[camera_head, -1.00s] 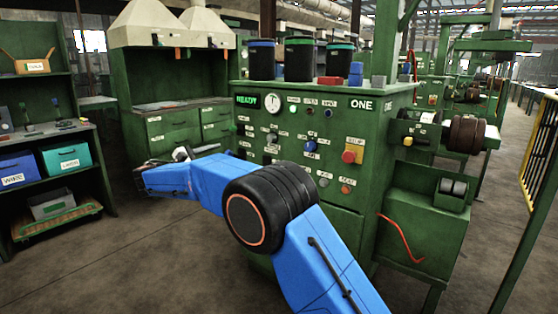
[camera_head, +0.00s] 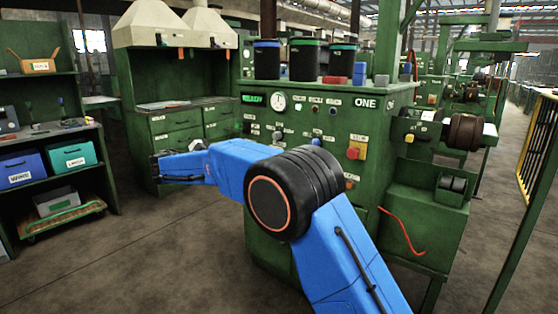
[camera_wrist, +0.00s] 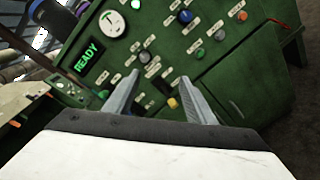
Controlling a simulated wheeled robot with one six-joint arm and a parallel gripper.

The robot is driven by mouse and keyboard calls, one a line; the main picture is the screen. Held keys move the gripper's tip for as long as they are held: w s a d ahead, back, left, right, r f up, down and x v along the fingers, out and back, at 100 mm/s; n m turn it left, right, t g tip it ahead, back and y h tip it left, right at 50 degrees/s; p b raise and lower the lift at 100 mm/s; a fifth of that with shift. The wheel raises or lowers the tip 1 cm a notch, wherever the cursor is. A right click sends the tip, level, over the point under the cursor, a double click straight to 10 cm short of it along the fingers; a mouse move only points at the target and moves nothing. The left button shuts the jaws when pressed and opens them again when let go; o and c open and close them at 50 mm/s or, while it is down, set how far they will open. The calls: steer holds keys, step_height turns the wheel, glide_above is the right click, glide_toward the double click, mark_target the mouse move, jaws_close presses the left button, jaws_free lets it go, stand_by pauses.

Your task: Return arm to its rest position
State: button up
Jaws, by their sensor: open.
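My gripper (camera_head: 160,167) is at the end of my blue arm, left of the green control cabinet (camera_head: 262,211) in the head view, and looks small there. In the wrist view my gripper (camera_wrist: 160,76) has its two grey fingers apart, with nothing between them. Beyond the fingers is the cabinet's front panel (camera_wrist: 225,75), with a lit READY display (camera_wrist: 88,57), a round dial (camera_wrist: 112,25) and several knobs and labels. My arm crosses in front of the cabinet and hides part of its lower panel in the head view.
Several dark canisters (camera_head: 304,60) stand on the cabinet. A shelf with a blue bin (camera_head: 20,169) and a teal bin (camera_head: 72,158) is at the left. A hooded bench (camera_head: 185,120) stands behind my gripper. A red hooked bar (camera_head: 402,230) is at the right. Floor at lower left is clear.

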steer(key=s+d+r+m+g, duration=0.2)
steer(key=d+g, duration=0.1)
steer(key=d, duration=1)
steer(key=s+d+f+m+g+y, duration=0.1)
steer(key=s+d+m+g+y, duration=0.15)
steer(key=s+d, duration=0.8)
steer(key=s+d+f+m+g+y, duration=0.1)
steer(key=s+d+m+g, duration=0.15)
steer(key=s+d, duration=0.8)
steer(key=s+d+f+m+y, duration=0.2)
steer(key=s+d+f+m, duration=0.1)
steer(key=s, duration=0.7)
steer(key=s+d+f+m+y, duration=0.3)
steer(key=s+f, duration=0.4)
steer(key=s, duration=0.4)
steer(key=s+d+f+m+y, duration=0.2)
steer(key=s+d+f+m, duration=0.2)
steer(key=s, duration=0.6)
steer(key=shift+s+d+f+m, duration=0.3)
steer(key=shift+d+f, duration=0.5)
steer(key=shift+f, duration=0.1)
steer(key=shift+y, duration=0.25)
